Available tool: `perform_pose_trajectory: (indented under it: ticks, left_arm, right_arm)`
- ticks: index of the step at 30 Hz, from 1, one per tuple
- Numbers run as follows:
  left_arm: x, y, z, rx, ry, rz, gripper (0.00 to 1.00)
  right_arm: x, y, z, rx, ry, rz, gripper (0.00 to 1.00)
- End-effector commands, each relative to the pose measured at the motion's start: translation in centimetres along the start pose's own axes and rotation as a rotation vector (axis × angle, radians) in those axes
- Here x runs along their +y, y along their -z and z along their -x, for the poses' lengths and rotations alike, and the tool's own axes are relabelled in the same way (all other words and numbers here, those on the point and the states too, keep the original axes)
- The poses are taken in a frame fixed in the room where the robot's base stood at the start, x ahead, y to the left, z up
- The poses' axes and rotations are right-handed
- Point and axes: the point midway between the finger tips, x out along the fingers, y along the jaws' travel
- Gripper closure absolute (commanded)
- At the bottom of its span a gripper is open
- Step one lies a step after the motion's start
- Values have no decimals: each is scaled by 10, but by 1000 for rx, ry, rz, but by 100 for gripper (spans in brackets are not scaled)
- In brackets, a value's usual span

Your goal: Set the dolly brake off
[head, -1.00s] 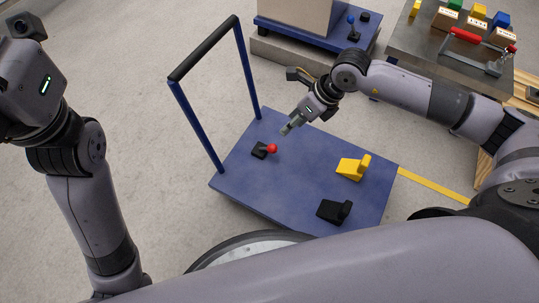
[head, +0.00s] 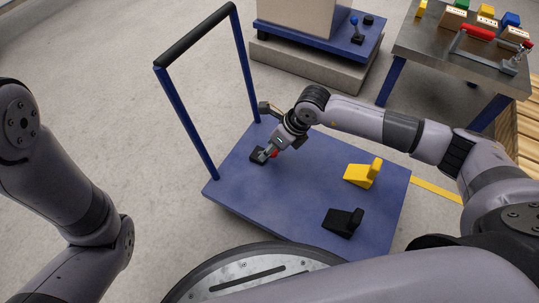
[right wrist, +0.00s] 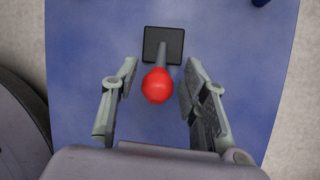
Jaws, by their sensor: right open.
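The blue dolly (head: 300,200) stands on the floor with an upright push handle at its left end. Its brake lever has a black base (head: 257,156) and a red ball knob (head: 274,154), partly hidden by my right gripper in the head view. My right gripper (head: 267,153) is open at the lever. In the right wrist view the red knob (right wrist: 157,85) lies between the two open fingers (right wrist: 155,105), with no visible grip on it. The lever's rod runs from the black base (right wrist: 163,45) to the knob. The left gripper is out of view; only my left arm shows.
A yellow wedge (head: 362,174) and a black wedge (head: 342,222) sit on the dolly's right part. A metal table (head: 430,40) with small boxes and a red-handled clamp is at upper right.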

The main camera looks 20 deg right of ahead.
Motion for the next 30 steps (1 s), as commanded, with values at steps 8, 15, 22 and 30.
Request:
perform_pose_trajectory:
  ticks: [8, 15, 22, 30]
  left_arm:
    - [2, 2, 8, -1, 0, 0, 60]
    - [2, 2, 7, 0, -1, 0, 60]
    - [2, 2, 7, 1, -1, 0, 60]
    - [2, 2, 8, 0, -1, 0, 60]
  right_arm:
    - [0, 0, -13, -1, -1, 1, 59]
    - [0, 0, -13, 0, -1, 1, 63]
    - [0, 0, -13, 0, -1, 0, 79]
    - [0, 0, -13, 0, -1, 0, 97]
